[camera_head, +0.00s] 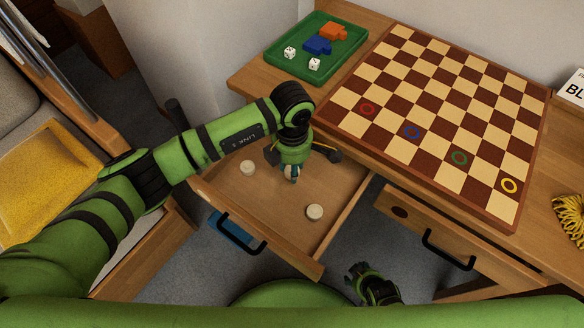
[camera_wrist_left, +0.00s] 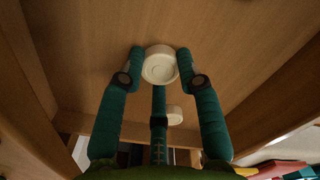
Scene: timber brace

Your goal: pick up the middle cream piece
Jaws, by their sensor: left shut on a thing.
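My left gripper (camera_head: 290,174) reaches down into the open drawer (camera_head: 262,207). In the left wrist view its fingers are shut on a cream piece (camera_wrist_left: 160,67), which is round and sits between the fingertips. The head view mostly hides this piece behind the gripper. A second cream piece (camera_head: 248,167) lies on the drawer floor to the left, and a third (camera_head: 314,212) lies to the right, nearer the front. One other cream piece (camera_wrist_left: 174,115) also shows in the left wrist view, partly behind a finger. My right gripper (camera_head: 372,285) is low at the bottom, its opening unclear.
A checkerboard (camera_head: 440,115) with coloured rings lies on the desk above the drawer. A green tray (camera_head: 268,62) with dice and blue and orange pieces stands at the back.

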